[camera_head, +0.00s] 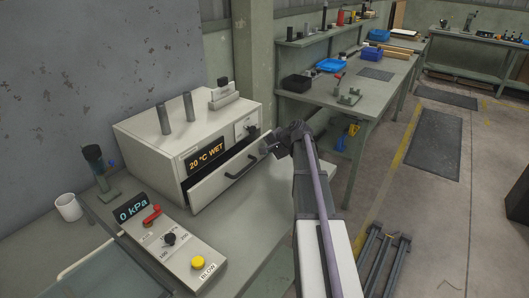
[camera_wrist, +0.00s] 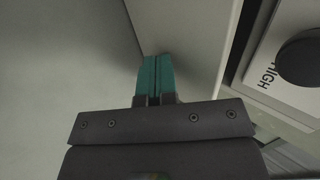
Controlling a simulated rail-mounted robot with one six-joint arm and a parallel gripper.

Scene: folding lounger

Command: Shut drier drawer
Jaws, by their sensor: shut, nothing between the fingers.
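The drier (camera_head: 150,132) is a cream box on the bench, with a display reading "20 °C WET". Its drawer (camera_head: 222,182) stands partly out at the front, with a dark gap above its front panel and a dark bar handle (camera_head: 243,167) on it. My gripper (camera_head: 266,148) is at the right end of the drawer front, near its top edge. In the wrist view, the gripper's teal fingers (camera_wrist: 155,75) are shut together with nothing between them. Their tips are close to a pale panel (camera_wrist: 190,30); I cannot tell whether they touch it.
A control box (camera_head: 172,240) with a "0 kPa" display, red lever and yellow button stands in front of the drier. A white mug (camera_head: 68,207) is at the left. A dark knob (camera_wrist: 303,58) marked "HIGH" is right of my fingers. Another workbench (camera_head: 345,100) stands behind.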

